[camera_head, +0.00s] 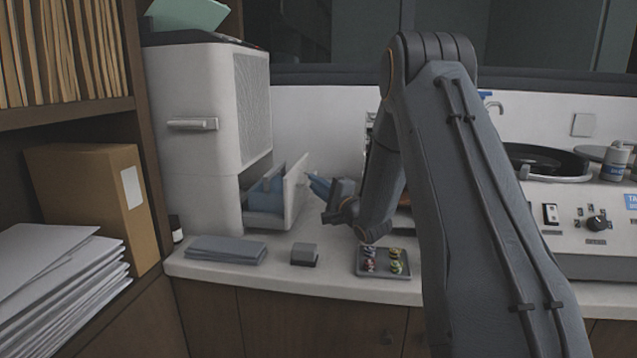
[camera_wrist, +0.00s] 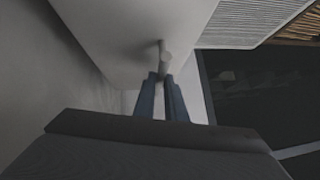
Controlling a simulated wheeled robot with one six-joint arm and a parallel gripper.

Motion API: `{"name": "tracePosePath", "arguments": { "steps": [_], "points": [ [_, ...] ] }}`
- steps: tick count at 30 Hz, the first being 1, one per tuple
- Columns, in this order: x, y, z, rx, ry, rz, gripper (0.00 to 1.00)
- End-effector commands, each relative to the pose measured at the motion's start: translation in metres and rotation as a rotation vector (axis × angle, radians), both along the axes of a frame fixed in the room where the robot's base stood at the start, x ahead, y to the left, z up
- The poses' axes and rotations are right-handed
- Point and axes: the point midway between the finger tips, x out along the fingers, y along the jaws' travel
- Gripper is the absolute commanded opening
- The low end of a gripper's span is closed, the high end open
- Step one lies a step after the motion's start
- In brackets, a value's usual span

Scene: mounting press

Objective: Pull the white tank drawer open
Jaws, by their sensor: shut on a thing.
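The white machine (camera_head: 205,135) stands on the counter at left. Its white tank drawer (camera_head: 294,192) stands open at the machine's lower right side, with a gap between its front panel and the body. A blue-grey tank (camera_head: 265,196) shows inside. My gripper (camera_head: 313,183) is at the outer face of the drawer front, coming from the right. In the wrist view my gripper's two blue fingers (camera_wrist: 163,80) are closed around the pale drawer handle (camera_wrist: 163,58), which sticks out from a white panel. The part of the handle between the fingers is hidden.
Folded grey cloths (camera_head: 225,249), a small dark grey block (camera_head: 304,254) and a tray (camera_head: 383,272) with small coloured pieces lie on the counter in front. A turntable-like device (camera_head: 545,160) stands at right. A cardboard box file (camera_head: 95,200) is on the left shelf.

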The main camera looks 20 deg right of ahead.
Motion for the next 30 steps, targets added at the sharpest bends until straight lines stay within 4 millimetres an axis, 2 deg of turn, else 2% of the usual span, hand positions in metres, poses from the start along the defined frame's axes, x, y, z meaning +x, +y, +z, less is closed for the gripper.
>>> {"name": "tracePosePath", "arguments": {
  "steps": [3,4,7,18,30],
  "points": [
    [0.0,0.0,0.0,0.0,0.0,0.001,0.0],
    [0.0,0.0,0.0,0.0,0.0,0.001,0.14],
    [0.0,0.0,0.0,0.0,0.0,0.001,0.29],
    [-0.005,-0.003,-0.001,-0.001,-0.001,-0.001,0.29],
    [-0.061,-0.019,-0.01,0.0,0.001,-0.003,0.29]
  ]
}}
